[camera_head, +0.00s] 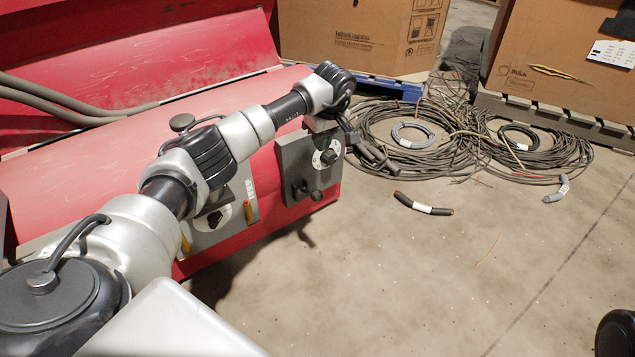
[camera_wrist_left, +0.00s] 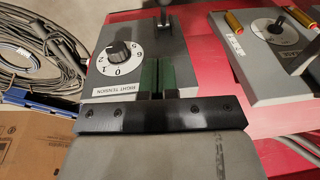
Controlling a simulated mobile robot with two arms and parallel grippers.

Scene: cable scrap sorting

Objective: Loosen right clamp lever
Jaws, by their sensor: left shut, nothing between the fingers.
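The grey right control panel (camera_head: 297,165) is fixed to the red machine. It carries a numbered dial with a black knob (camera_head: 328,157). A dark lever (camera_head: 300,190) sits low on its front in the head view. In the left wrist view the panel's label (camera_wrist_left: 118,90) reads "RIGHT TENSION", and the dial (camera_wrist_left: 120,58) is beside my fingers. My left gripper (camera_wrist_left: 158,76) is shut and empty, with its green fingers together over the panel. In the head view my wrist hides the panel's upper edge.
A second panel (camera_head: 226,228) with a dial and orange-ended parts is at left, partly behind my arm. Dark bars (camera_head: 377,157) stick out right of the right panel. Cable coils (camera_head: 400,150), cardboard boxes (camera_head: 372,30) and a loose black cable (camera_head: 423,207) lie beyond. The front floor is mostly clear.

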